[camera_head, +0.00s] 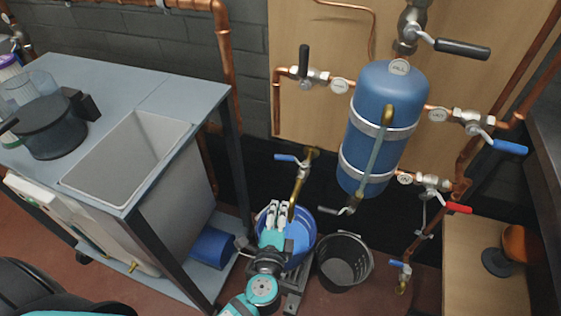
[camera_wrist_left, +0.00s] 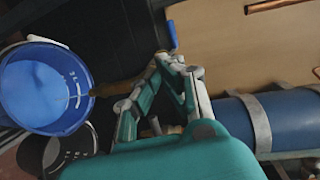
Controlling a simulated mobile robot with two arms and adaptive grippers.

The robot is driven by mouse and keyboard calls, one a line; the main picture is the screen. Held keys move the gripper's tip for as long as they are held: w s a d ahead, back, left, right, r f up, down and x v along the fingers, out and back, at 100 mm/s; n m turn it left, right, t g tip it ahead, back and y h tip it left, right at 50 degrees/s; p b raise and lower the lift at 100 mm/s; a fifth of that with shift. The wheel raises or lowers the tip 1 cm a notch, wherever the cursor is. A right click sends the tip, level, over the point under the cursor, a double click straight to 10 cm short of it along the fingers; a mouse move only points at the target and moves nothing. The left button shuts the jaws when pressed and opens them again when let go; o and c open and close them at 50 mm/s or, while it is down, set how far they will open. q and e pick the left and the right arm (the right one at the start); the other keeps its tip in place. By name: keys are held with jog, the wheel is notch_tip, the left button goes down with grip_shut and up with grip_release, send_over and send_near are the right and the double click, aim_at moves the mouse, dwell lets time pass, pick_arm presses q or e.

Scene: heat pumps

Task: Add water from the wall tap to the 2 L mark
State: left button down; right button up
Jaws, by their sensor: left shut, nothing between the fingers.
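A wall tap with a blue lever (camera_head: 287,158) has a brass spout (camera_head: 297,188) pointing down over a blue bucket (camera_head: 303,240) on the floor. My left gripper (camera_head: 278,212) is shut and empty, in front of the spout and above the bucket, hiding part of it. In the left wrist view the fingers (camera_wrist_left: 178,66) lie close below the blue lever (camera_wrist_left: 172,34). The bucket (camera_wrist_left: 18,92) shows small white marks on its inner wall, too small to read surely. Its inside has a paler blue round area; I cannot tell whether this is water. My right gripper is out of view.
A black bucket (camera_head: 343,262) stands just right of the blue one. A blue tank (camera_head: 385,110) with valves hangs on a wooden panel. A grey bench (camera_head: 165,85) with a sink stands left, a wooden box (camera_head: 475,270) right.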

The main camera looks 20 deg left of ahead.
aim_at(291, 160)
pick_arm(q)
jog(key=r+x, duration=0.1)
jog(key=x, duration=1.2)
jog(key=shift+w+r, duration=0.35)
jog(key=shift+r, duration=0.1)
jog(key=shift+a, duration=0.15)
